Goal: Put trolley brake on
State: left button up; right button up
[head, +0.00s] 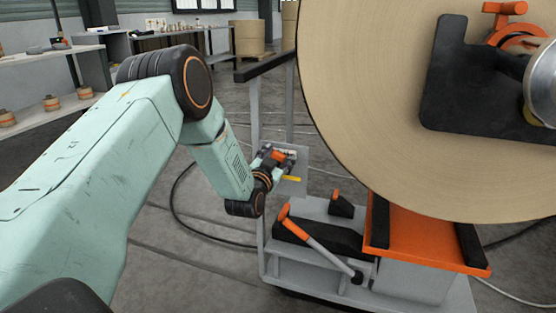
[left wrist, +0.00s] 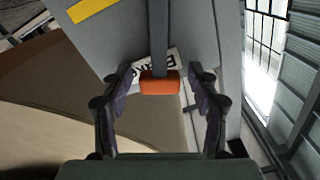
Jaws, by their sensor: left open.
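The trolley (head: 315,270) stands right of centre in the head view, with a grey frame and orange top. Its grey brake panel (head: 292,184) carries a yellow stripe and also fills the upper left wrist view (left wrist: 110,45). A white label (left wrist: 150,67) with partly hidden, upside-down lettering, seemingly BRAKE, is on it. A dark brake lever with an orange end (left wrist: 160,83) crosses in front of the label. My left gripper (head: 281,157) is at the panel. Its open fingers (left wrist: 160,90) stand on either side of the orange end, with gaps showing. My right gripper is not in view.
A large kraft roll (head: 375,120) hangs over the trolley's right side. An orange-gripped pedal-like lever (head: 318,245) slants across the trolley's front. A black cable (head: 185,222) lies on the floor. Shelves (head: 50,105) stand at the far left. Floor between is clear.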

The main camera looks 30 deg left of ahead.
pick_arm(q)
jog(key=shift+c, duration=0.5)
grip_shut()
